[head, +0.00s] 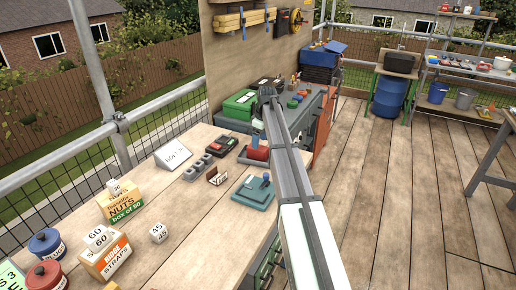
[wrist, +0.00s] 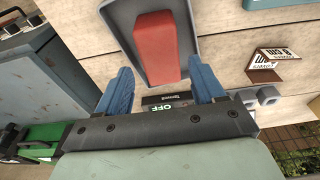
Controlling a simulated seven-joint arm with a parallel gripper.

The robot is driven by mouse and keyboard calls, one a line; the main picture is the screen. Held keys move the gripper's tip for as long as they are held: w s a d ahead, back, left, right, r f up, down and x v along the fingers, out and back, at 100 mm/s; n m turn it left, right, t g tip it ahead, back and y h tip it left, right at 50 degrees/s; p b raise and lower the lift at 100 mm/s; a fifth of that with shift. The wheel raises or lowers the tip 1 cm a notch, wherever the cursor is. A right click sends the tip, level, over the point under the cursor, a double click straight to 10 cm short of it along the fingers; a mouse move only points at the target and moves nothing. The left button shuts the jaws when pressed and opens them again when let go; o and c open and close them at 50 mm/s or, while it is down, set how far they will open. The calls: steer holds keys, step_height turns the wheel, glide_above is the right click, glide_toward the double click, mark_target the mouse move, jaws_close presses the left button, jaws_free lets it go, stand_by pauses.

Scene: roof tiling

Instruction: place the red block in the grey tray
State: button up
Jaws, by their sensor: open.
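The red block (wrist: 157,48) lies inside the grey tray (wrist: 116,20) in the wrist view, with the tray's rim around it. My gripper (wrist: 162,84) is open and empty. Its two blue fingers are spread wide, with their tips near the block's near end and clear space on both sides. In the head view my arm hides part of the gripper.
A black device marked OFF (wrist: 165,105) shows between my fingers. A small labelled card holder (wrist: 274,57) and grey cubes (wrist: 267,95) are to the right. A green case (head: 240,103) stands behind on the bench. A teal pad (head: 254,192) lies in front; bare wood (head: 190,230) is nearer.

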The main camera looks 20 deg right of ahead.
mark_target(261, 148)
steer(key=shift+s+d+r, duration=0.15)
steer(key=shift+r, duration=1.05)
steer(key=shift+s+d+r, duration=0.1)
steer(key=shift+r, duration=1.05)
